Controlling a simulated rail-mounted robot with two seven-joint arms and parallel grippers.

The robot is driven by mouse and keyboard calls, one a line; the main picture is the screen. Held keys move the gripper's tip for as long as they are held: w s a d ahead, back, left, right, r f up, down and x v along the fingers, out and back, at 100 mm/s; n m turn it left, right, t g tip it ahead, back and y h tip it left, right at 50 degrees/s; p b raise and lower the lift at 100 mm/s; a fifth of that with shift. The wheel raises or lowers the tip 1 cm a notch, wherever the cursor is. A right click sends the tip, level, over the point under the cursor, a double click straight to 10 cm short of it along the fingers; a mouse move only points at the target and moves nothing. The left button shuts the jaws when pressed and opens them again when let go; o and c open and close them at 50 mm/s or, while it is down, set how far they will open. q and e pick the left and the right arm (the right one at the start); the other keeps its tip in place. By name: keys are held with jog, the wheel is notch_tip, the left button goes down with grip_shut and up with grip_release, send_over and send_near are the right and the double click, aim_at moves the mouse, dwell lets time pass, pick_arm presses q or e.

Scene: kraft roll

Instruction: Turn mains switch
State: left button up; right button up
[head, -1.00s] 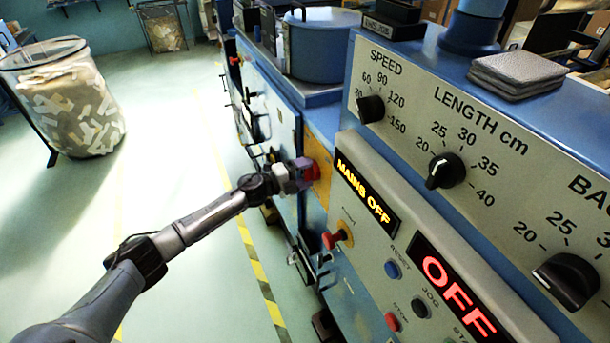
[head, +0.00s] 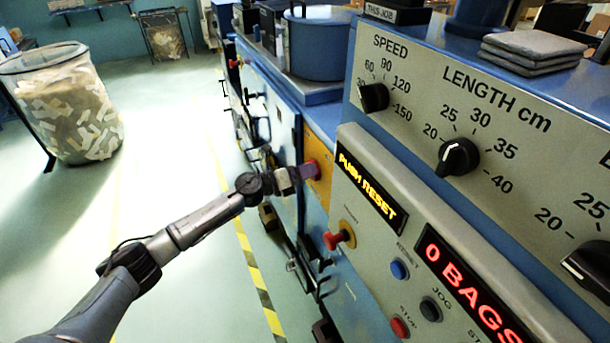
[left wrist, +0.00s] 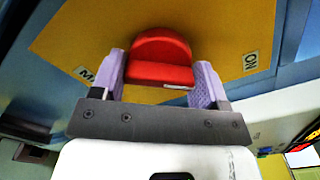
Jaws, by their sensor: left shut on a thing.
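The mains switch is a red handle on a yellow plate; in the left wrist view the red handle (left wrist: 160,58) sits between my purple fingertips, with an "ON" label to the right on the yellow plate (left wrist: 222,40). In the head view the red handle (head: 311,172) shows at the end of my left arm. My left gripper (head: 300,174) is shut on it; it also shows in the left wrist view (left wrist: 162,80). The upper display (head: 371,192) reads "PUSH RESET" and the lower display (head: 470,290) "0 BAGS". My right gripper is not in view.
Beside the switch are a red mushroom button (head: 338,238), a blue reset button (head: 399,270), and the speed knob (head: 374,97) and length knob (head: 457,157) above. A bin of paper scraps (head: 68,105) stands at the far left. The floor between is clear.

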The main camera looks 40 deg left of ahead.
pick_arm(q)
jog(key=shift+m, duration=0.4)
jog(key=o, duration=0.9)
jog(key=shift+o, duration=0.2)
jog(key=v, duration=1.3)
jog(key=shift+s+a+b, duration=0.2)
jog(key=shift+s+b, duration=0.1)
jog(key=shift+s, duration=0.05)
